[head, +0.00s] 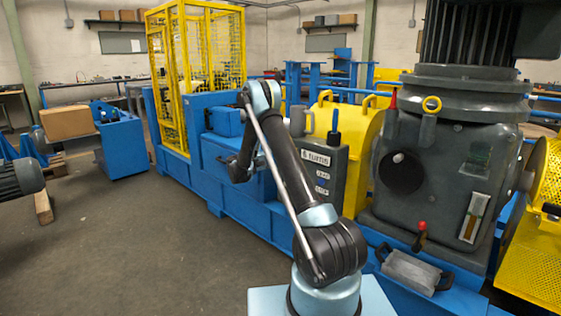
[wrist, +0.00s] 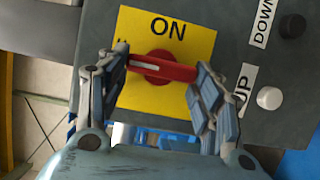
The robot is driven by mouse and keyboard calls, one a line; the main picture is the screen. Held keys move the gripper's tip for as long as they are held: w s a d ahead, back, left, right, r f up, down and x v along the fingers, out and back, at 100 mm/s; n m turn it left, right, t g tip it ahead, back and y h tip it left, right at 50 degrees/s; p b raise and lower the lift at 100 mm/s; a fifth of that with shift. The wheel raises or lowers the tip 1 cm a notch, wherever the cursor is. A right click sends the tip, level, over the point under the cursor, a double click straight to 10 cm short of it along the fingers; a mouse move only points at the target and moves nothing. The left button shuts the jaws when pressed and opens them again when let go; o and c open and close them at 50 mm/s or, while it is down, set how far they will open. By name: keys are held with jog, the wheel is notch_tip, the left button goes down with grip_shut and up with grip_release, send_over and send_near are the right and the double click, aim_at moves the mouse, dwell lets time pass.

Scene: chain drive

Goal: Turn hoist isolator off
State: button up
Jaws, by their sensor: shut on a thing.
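In the wrist view the hoist isolator is a red rotary handle (wrist: 162,67) on a yellow plate (wrist: 190,28). The word ON is printed above the handle. The handle lies nearly level across the picture, its right end slightly lower. My gripper (wrist: 163,62) is shut on the handle, one finger at each end. My arm hides part of the box, and I cannot make out the isolator or my fingertips there.
A black button (wrist: 292,26) marked DOWN and a white button (wrist: 269,98) marked UP sit right of the plate. A large grey machine (head: 440,170) stands right of the box. A yellow mesh cage (head: 215,50) stands behind left.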

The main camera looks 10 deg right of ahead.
jog(key=o, duration=1.1)
jog(key=shift+f, duration=0.1)
jog(key=shift+c, duration=0.2)
jog(key=v, duration=1.2)
